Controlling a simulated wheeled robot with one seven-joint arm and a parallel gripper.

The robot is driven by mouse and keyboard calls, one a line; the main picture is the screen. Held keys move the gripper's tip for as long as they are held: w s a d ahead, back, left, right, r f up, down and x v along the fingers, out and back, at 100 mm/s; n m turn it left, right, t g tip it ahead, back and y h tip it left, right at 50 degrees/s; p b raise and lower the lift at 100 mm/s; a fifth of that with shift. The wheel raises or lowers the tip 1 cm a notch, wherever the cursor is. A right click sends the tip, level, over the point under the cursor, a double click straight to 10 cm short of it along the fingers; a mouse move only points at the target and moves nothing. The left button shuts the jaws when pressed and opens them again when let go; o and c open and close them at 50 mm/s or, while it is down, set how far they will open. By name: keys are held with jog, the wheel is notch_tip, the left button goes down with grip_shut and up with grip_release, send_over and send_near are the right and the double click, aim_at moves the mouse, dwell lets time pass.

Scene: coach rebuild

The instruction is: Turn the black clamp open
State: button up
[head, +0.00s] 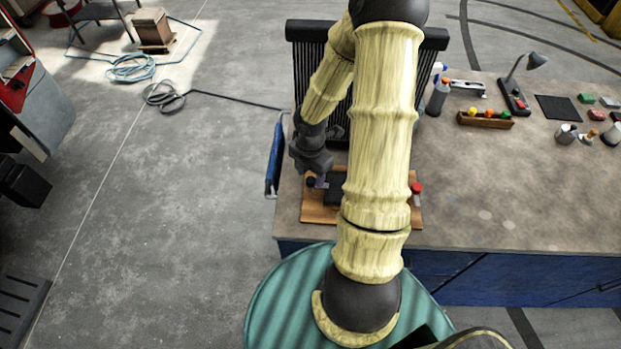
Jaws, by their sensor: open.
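A wooden board (318,213) lies near the left front corner of the workbench. A black block-like part (335,194) sits on it, partly hidden behind my pale yellow arm. I take this to be the black clamp or its body, but its lever and its position are too small and covered to make out. My dark gripper (315,182) points down over the left part of the board, just left of the black part. Its jaws are open. I cannot tell whether they touch anything or stand around a small dark piece there.
A black ribbed rack (303,62) stands behind the board. A red-capped item (416,189) stands at the board's right side. A blue panel (274,158) hangs at the bench's left edge. Bottles, a lamp (537,61) and a wooden tray (485,121) are farther right. The bench's right front is clear.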

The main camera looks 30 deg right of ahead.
jog(key=shift+f, duration=0.8)
jog(key=c, duration=1)
